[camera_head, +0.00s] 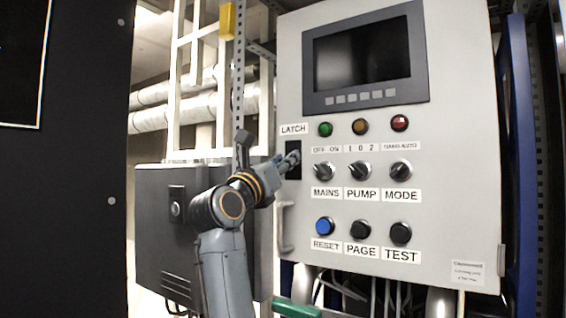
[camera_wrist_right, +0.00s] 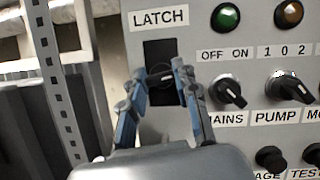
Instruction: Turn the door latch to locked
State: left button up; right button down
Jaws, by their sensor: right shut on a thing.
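The door latch (camera_wrist_right: 160,76) is a dark turning handle on a black plate under the LATCH label, at the left edge of the grey cabinet door (camera_head: 440,130). In the head view the black latch plate (camera_head: 293,147) is partly covered by my right gripper (camera_head: 291,160). In the wrist view my right gripper (camera_wrist_right: 158,82) has its two blue-grey fingers on either side of the latch handle, shut on it. The handle lies nearly level, slightly tilted, and is partly hidden by the fingers. My left gripper is not in view.
The MAINS knob (camera_head: 323,171) is close to the right of the latch, with PUMP (camera_head: 362,170) and MODE (camera_head: 400,170) knobs beyond. A door handle (camera_head: 286,227) sits below the latch. A dark box (camera_head: 160,225) stands at left behind my right arm.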

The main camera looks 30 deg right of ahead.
jog(key=n+t+y, duration=0.1)
jog(key=n, duration=0.2)
jog(key=n+t+y, duration=0.1)
jog(key=n, duration=0.2)
jog(key=shift+s+r+n+p, duration=0.1)
jog(key=shift+r+n+p, duration=0.05)
jog(key=shift+n+p, duration=0.15)
jog(key=shift+r+n+t+y+p, duration=0.15)
jog(key=shift+n+y, duration=0.7)
jog(key=shift+n, duration=1.25)
jog(key=shift+f+n+t+y+p, duration=0.15)
jog(key=shift+n+y, duration=0.75)
jog(key=shift+n, duration=1.2)
jog(key=shift+r+n+y+p, duration=0.15)
jog(key=shift+n+y, duration=0.7)
jog(key=shift+n, duration=1.25)
jog(key=c, duration=1)
grip_release()
